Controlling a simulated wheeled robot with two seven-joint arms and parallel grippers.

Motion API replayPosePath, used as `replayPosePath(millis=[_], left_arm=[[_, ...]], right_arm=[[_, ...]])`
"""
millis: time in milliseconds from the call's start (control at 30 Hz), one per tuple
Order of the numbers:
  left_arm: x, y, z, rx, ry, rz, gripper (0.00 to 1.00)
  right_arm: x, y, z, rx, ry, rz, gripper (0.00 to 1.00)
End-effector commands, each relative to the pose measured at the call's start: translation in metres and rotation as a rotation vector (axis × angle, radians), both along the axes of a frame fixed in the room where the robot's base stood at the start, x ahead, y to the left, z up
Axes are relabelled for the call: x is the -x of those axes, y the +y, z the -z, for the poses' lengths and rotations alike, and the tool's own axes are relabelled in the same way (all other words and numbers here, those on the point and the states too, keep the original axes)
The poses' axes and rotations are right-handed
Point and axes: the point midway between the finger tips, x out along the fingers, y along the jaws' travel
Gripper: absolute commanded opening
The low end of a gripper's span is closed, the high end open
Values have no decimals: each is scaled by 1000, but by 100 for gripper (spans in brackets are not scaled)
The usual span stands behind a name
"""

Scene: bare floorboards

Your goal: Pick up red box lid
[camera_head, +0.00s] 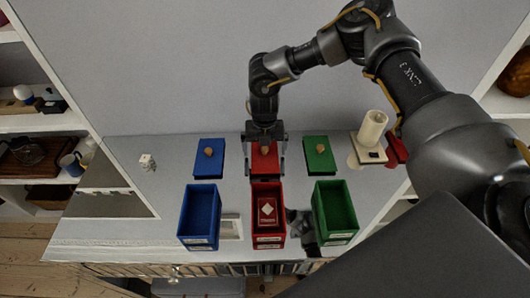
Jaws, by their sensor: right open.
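The red box lid (264,163) lies flat on the counter, between a blue lid and a green lid, with a small round knob on top. My right gripper (265,165) is above and around it, with one finger on each side of the lid. The gripper is open, and I cannot tell whether the fingers touch the lid. Part of the lid's far side is hidden by the gripper. The red box (257,238) stands open in front of the lid and holds a red item with a white diamond (267,210).
The blue lid (201,163) and green lid (326,162) lie close on either side. The open blue box (199,215) and open green box (336,212) flank the red box. A cream cylinder on a base (372,130) stands at right. A small white object (147,162) is at left.

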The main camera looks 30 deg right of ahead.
Motion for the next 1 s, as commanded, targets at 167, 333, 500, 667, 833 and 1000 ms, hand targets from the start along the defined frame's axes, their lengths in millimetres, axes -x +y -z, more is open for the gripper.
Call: replayPosePath(millis=[167,333,500,667,833,1000], left_arm=[[0,1,-2,-1,0,0,78],[0,1,-1,-1,0,0,78],[0,1,-1,-1,0,0,78],[0,1,-1,-2,0,0,78],[-1,1,-1,-2,0,0,78],[-1,1,1,-2,-1,0,78]], right_arm=[[0,0,9,0,-1,0,100],[0,0,9,0,-1,0,100],[0,0,9,0,-1,0,78],[0,0,9,0,-1,0,58],[0,0,9,0,-1,0,58],[0,0,4,0,-1,0,58]])
